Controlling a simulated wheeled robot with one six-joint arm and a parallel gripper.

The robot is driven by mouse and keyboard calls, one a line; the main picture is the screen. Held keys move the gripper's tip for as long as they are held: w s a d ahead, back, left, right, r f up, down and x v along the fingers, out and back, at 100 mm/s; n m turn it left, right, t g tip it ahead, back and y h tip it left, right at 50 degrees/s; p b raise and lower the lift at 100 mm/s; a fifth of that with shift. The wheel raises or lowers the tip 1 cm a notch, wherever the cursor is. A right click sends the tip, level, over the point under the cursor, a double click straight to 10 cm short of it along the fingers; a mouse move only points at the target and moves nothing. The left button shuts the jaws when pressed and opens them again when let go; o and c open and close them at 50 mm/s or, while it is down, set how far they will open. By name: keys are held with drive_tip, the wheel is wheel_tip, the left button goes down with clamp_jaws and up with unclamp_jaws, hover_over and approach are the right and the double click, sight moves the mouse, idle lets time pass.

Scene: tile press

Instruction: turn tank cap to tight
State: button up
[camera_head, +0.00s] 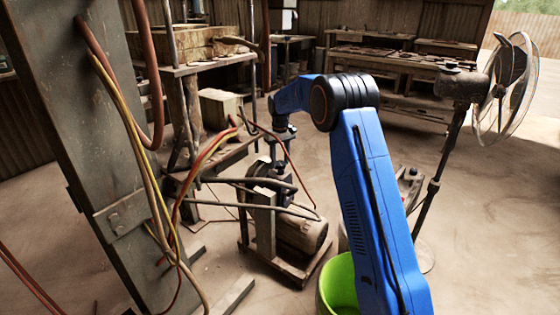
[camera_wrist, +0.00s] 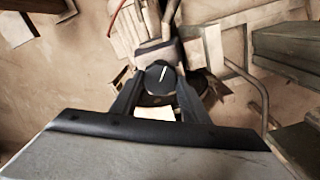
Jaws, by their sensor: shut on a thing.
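The tank cap (camera_wrist: 160,77) is a dark round knob with a white line across its top, and it shows in the wrist view between the fingertips of my gripper (camera_wrist: 158,88). The two dark fingers are shut on its sides. The white line stands close to upright in that view, tilted a little. In the head view my blue arm reaches forward and down, with my gripper (camera_head: 284,183) at the machine. The cap is hidden in the head view, and no marking for tight is legible.
A motor (camera_head: 302,230) sits on a low frame below the arm. Hoses run between it and the tall metal column (camera_head: 90,130) at left. A green bucket (camera_head: 338,285) stands beside my arm, and a fan (camera_head: 503,90) stands at right. Workbenches line the back.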

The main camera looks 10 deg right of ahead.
sight(280, 163)
drive_tip(key=shift+m, duration=0.3)
drive_tip(key=m, duration=0.4)
drive_tip(key=shift+m, duration=0.3)
drive_tip(key=m, duration=0.4)
drive_tip(key=shift+m, duration=0.7)
drive_tip(key=o, duration=1.1)
drive_tip(key=shift+c, duration=0.2)
wheel_tip(280, 163, up, 17)
drive_tip(key=shift+r, duration=0.2)
